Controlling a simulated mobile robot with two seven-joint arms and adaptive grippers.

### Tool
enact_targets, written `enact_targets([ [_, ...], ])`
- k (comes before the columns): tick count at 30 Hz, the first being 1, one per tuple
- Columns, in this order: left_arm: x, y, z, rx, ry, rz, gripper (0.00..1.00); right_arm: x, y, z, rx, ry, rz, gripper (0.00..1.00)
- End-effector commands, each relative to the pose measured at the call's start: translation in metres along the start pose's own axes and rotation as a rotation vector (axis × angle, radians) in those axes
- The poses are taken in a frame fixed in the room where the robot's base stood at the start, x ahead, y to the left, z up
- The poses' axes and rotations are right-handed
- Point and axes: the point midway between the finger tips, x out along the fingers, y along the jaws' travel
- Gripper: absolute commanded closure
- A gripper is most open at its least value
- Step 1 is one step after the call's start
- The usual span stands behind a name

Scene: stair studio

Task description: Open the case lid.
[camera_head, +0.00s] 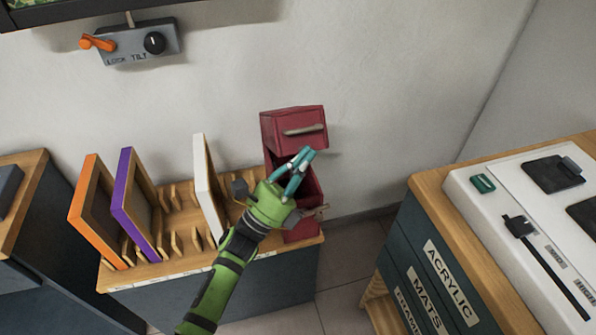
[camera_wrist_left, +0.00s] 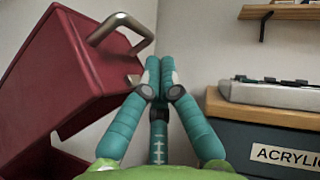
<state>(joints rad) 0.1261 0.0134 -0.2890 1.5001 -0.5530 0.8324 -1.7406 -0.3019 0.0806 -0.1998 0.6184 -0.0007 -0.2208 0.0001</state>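The red case stands on the wooden rack top, its body (camera_head: 302,232) below and its lid (camera_head: 283,121) raised and tilted above it, with a dark gap between. A pale metal handle (camera_head: 305,130) is on the lid's front. In the left wrist view the lid (camera_wrist_left: 70,85) fills the left side, and its handle (camera_wrist_left: 120,30) sits beside the fingers, not between them. My left gripper (camera_head: 305,158) is in front of the gap, just below the lid handle. Its teal fingers (camera_wrist_left: 162,68) come together with nothing seen between them. Whether they touch the lid is unclear. My right gripper is not in view.
Orange (camera_head: 97,212), purple (camera_head: 135,205) and white (camera_head: 207,187) framed panels stand in the slotted rack left of the case. A drawer cabinet (camera_head: 412,250) with a white machine (camera_head: 515,195) is at right. A grey control box (camera_head: 140,43) hangs on the wall.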

Motion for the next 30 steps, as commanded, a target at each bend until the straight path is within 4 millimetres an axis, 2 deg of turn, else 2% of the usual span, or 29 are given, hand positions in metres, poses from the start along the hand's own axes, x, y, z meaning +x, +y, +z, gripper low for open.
enact_targets([
  [1, 0.007, -0.001, 0.007, 0.001, 0.0, -0.002, 1.0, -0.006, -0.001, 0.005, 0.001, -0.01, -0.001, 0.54],
  [4, 0.011, -0.001, 0.011, 0.0, 0.0, 0.0, 1.0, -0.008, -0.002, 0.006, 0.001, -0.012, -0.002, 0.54],
  [13, 0.012, 0.0, 0.012, -0.001, 0.0, 0.0, 1.0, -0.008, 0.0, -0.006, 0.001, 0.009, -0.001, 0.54],
  [20, 0.014, -0.001, 0.015, -0.007, 0.0, 0.006, 1.0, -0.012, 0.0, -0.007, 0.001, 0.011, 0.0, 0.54],
  [26, 0.03, -0.004, 0.031, -0.048, -0.001, 0.047, 1.0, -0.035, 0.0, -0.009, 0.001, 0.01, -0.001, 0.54],
  [30, 0.05, -0.005, 0.051, -0.107, -0.002, 0.105, 1.0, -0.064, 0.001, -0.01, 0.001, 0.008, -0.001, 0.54],
])
